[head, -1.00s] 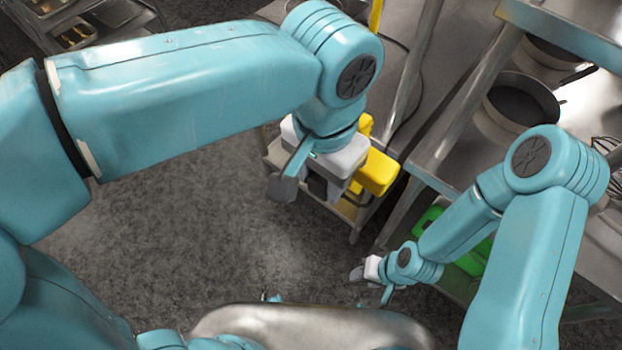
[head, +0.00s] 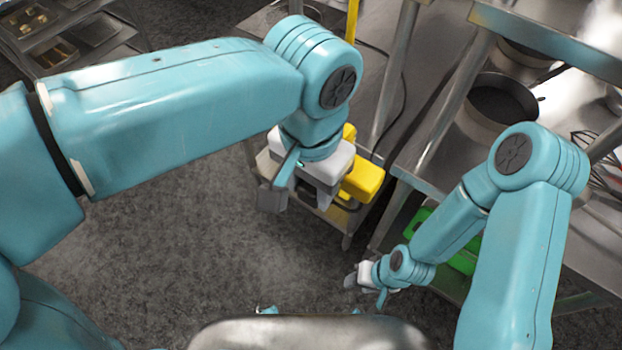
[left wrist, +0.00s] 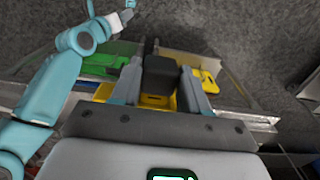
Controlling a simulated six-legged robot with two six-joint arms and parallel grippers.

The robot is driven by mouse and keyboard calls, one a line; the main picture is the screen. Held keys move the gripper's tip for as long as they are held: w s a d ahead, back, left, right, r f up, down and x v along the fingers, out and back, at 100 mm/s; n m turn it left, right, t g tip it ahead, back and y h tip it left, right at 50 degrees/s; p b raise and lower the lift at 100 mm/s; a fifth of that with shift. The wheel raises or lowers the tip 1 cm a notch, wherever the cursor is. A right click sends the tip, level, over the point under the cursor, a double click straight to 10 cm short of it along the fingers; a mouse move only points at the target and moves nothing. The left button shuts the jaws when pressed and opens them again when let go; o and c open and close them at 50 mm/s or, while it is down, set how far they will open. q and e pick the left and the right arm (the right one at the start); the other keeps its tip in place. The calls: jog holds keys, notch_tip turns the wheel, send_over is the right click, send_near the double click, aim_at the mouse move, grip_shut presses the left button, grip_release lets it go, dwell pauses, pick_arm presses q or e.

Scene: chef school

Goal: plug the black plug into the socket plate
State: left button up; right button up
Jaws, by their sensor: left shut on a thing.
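My left gripper (head: 298,199) hangs over the floor beside a low metal shelf cart. In the left wrist view, its grey fingers (left wrist: 160,88) are shut on the black plug (left wrist: 160,75), a dark block held between them. In the head view the plug is mostly hidden by the fingers and wrist. My right gripper (head: 362,276) is at the lower middle, apart from the left one; its fingers are too small to tell open from shut. I cannot make out a socket plate in either view.
A yellow object (head: 362,181) sits right by the left gripper, at the cart. A green crate-like thing (head: 466,262) is on a low shelf behind my right arm. A dark pan (head: 492,103) stands on the steel counter. Open grey floor (head: 170,250) lies to the left.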

pick_arm(q)
jog(key=shift+w+d+p, duration=0.15)
jog(key=shift+w+p, duration=0.05)
jog(key=shift+p, duration=0.1)
dwell(0.8)
jog(key=shift+s, duration=0.15)
jog(key=shift+s+a+b, duration=0.45)
jog(key=shift+s+a, duration=0.15)
jog(key=shift+s, duration=0.05)
jog(key=shift+s, duration=0.1)
dwell(1.3)
jog(key=shift+w+d+p, duration=0.55)
jog(key=shift+w+p, duration=0.25)
jog(key=shift+w, duration=0.05)
dwell(0.7)
dwell(0.6)
